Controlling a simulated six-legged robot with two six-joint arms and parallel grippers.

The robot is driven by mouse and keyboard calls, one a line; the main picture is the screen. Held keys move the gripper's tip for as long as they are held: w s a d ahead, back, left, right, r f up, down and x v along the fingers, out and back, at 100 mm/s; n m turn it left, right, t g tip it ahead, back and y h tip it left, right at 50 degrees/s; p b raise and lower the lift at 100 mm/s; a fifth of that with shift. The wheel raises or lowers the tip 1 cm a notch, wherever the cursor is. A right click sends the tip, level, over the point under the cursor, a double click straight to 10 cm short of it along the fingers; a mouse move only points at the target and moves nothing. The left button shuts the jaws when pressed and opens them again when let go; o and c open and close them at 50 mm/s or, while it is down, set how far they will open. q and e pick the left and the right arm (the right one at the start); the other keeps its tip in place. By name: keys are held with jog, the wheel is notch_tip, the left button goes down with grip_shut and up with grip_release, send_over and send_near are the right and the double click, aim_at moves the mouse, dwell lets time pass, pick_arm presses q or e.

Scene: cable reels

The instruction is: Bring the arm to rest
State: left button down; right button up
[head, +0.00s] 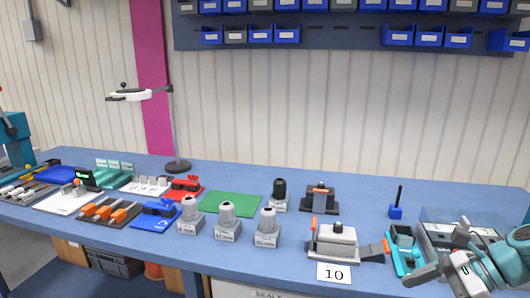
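My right gripper (422,277) comes in from the lower right corner on a teal and grey arm. It is over the front right part of the blue bench, and its fingers point left. They look small and overlap from this angle, so I cannot tell whether they are open or shut. No object shows clearly between them. My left gripper and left arm are not in view.
Close to the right gripper are a teal tool (403,243), a grey fixture with orange handles (338,240) and a grey-walled tray (445,232). A lamp (177,130) stands at the back left.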

jog(key=a+f+n+g+h, duration=0.1)
jog(key=a+f+n+h, duration=0.3)
jog(key=f, duration=0.9)
jog(key=a+f+n+g, duration=0.15)
jog(key=a+f, duration=0.35)
jog(key=f, duration=0.9)
jog(key=s+a+f+n, duration=0.5)
jog(key=s+f+n, duration=0.1)
jog(key=s, duration=0.2)
jog(key=s+a+f+n+h, duration=0.1)
jog(key=s+a+f+n, duration=0.5)
jog(key=s, duration=0.3)
jog(key=shift+f+n+h+p, duration=0.2)
jog(key=shift+n+h+p, duration=0.1)
jog(key=shift+n+p, duration=0.2)
jog(key=shift+w, duration=0.1)
